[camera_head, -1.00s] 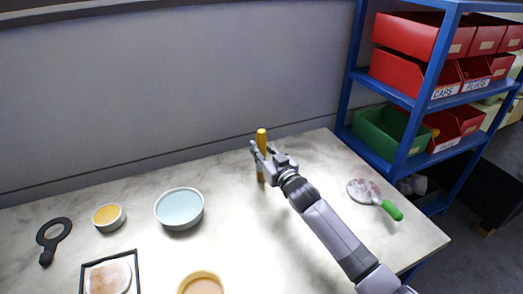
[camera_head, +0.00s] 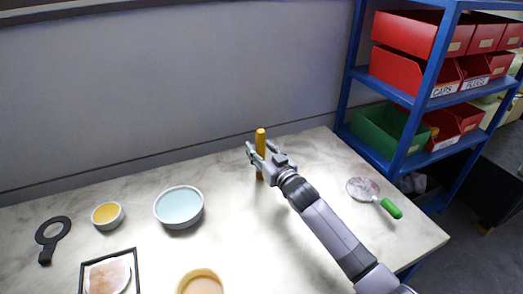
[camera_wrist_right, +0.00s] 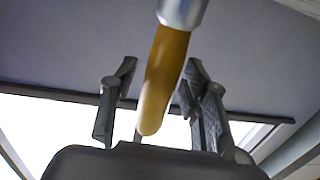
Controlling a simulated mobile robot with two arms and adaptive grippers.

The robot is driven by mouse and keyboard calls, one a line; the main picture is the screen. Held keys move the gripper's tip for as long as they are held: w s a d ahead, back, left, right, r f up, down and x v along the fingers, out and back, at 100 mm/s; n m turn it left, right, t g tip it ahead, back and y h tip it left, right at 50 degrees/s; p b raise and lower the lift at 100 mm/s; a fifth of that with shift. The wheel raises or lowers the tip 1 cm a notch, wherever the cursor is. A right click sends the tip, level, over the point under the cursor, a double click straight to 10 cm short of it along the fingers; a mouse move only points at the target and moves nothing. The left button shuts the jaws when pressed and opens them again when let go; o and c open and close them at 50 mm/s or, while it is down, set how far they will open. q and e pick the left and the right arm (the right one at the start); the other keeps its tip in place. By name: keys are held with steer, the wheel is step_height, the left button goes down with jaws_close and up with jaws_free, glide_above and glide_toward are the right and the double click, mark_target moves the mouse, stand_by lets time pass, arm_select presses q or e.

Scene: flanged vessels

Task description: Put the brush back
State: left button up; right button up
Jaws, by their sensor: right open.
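The brush (camera_head: 260,146) shows in the head view as an upright yellow-orange handle near the back edge of the table, by the wall. In the right wrist view the brush (camera_wrist_right: 164,80) shows a tapered yellow handle and a silver metal collar at the top edge; its bristles are out of view. My right gripper (camera_head: 262,152) is open, with one finger on each side of the handle. In the right wrist view its dark fingers (camera_wrist_right: 160,105) stand apart with gaps to the handle. What holds the brush upright is hidden. My left gripper is not in view.
On the pale marbled table (camera_head: 235,235) stand a light-blue bowl (camera_head: 179,207), a small yellow-filled bowl (camera_head: 107,215), a tan bowl (camera_head: 200,283), a black ring tool (camera_head: 52,237) and a black frame (camera_head: 138,270). A green-handled round tool (camera_head: 365,189) lies right. A blue shelf (camera_head: 412,130) stands behind.

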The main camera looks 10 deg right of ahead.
steer(key=shift+r, duration=0.25)
steer(key=v, duration=1.2)
steer(key=shift+b, duration=0.45)
